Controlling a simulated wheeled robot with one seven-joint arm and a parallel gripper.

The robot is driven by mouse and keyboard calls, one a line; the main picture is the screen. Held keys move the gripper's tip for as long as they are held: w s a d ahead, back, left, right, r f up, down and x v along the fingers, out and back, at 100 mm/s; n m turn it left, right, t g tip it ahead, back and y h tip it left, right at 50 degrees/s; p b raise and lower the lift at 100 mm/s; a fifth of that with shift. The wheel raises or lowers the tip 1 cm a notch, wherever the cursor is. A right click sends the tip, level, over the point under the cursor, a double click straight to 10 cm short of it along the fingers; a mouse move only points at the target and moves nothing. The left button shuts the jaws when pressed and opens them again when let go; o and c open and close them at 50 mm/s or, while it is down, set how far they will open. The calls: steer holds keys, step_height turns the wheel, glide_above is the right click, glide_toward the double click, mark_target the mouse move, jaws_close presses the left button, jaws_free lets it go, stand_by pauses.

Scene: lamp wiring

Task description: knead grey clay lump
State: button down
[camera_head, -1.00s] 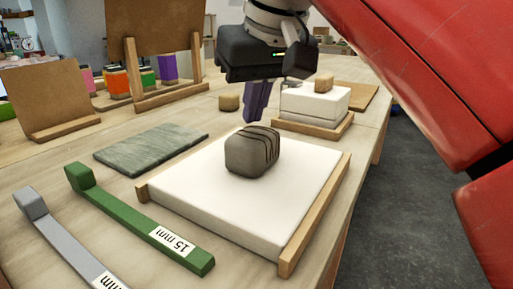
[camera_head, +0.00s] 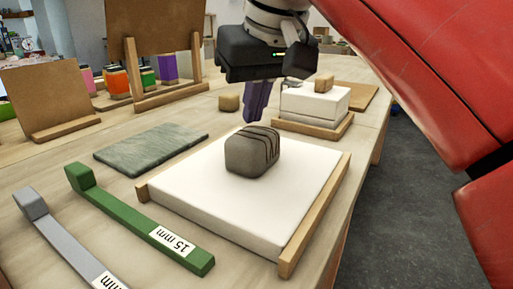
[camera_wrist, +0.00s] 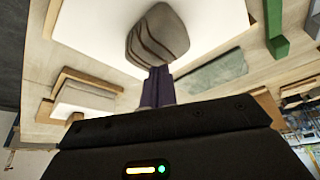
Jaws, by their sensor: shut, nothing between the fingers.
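The grey clay lump (camera_head: 252,151) is a rounded block with dark curved grooves across its top and side. It sits on the white slab (camera_head: 205,190), which has wooden strips along its edges. It also shows in the wrist view (camera_wrist: 157,36). My gripper (camera_head: 258,117) has purple fingers that are shut and empty. They point down just behind the lump in the head view. In the wrist view the fingertips (camera_wrist: 158,72) appear close to the lump's near edge; I cannot tell whether they touch.
A green bar (camera_head: 140,222) marked 15 mm and a grey bar (camera_head: 70,245) lie at the left. A grey-green slate (camera_head: 152,149) lies flat behind them. A smaller white block (camera_head: 314,103) and a small tan block (camera_head: 229,103) stand behind. Wooden stands (camera_head: 52,98) are at the back left.

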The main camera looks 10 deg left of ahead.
steer(key=shift+f, duration=0.25)
steer(key=shift+f+b, duration=0.55)
steer(key=shift+b, duration=0.05)
step_height(320, 180, up, 2)
steer(key=p, duration=0.2)
steer(key=shift+r+p, duration=0.2)
steer(key=shift+p, duration=0.1)
steer(key=shift+f, duration=0.15)
steer(key=shift+f+b, duration=1)
steer(key=shift+f, duration=0.15)
steer(key=shift+r, duration=0.15)
